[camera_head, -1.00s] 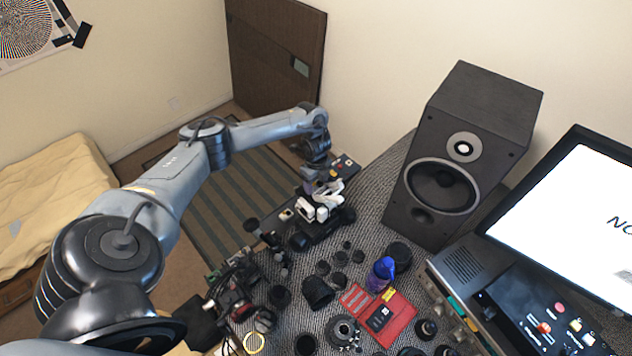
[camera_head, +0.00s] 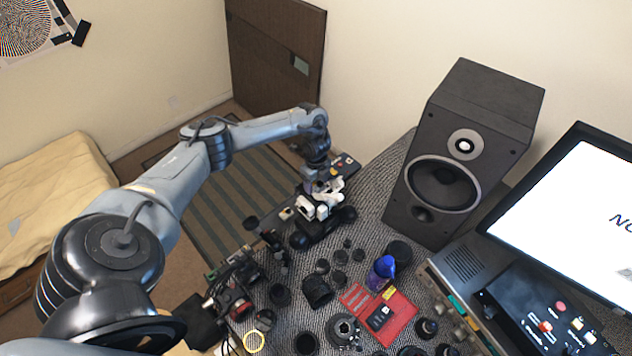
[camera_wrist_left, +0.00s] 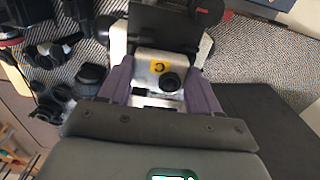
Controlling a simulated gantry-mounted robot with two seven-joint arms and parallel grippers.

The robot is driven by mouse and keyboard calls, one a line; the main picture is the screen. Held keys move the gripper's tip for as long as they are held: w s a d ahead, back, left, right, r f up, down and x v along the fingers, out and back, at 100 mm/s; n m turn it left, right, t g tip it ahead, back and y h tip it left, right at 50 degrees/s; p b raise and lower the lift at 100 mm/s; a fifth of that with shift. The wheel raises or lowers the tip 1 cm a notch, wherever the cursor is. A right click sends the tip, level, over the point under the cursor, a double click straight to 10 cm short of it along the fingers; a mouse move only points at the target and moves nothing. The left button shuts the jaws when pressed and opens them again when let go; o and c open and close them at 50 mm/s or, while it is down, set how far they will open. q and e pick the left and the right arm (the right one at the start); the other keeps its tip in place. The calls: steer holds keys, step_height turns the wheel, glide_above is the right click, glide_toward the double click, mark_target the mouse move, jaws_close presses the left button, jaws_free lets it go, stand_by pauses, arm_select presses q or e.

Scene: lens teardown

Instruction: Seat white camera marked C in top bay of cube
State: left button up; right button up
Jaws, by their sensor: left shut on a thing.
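The white camera marked C (camera_wrist_left: 155,72) shows in the left wrist view, with a yellow label and a dark round lens. My left gripper (camera_wrist_left: 160,88) is shut on it, with a purple finger on each side. In the head view my left gripper (camera_head: 318,186) is at the far end of the table, above white parts (camera_head: 318,207) beside a black device (camera_head: 325,228). The held camera is hard to tell apart from these white parts there. In the left wrist view, white uprights flank the camera and a dark body lies beyond it. I cannot tell which part is the cube's top bay.
A large speaker (camera_head: 462,150) stands right of the work spot. Lens parts, a blue-purple bottle (camera_head: 380,274) and a red mat (camera_head: 397,318) crowd the table nearer me. A monitor (camera_head: 580,220) stands at the right.

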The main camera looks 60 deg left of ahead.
arm_select(q)
steer(key=shift+f, duration=0.45)
steer(key=o, duration=1.2)
steer(key=shift+c, duration=0.2)
steer(key=shift+r, duration=0.1)
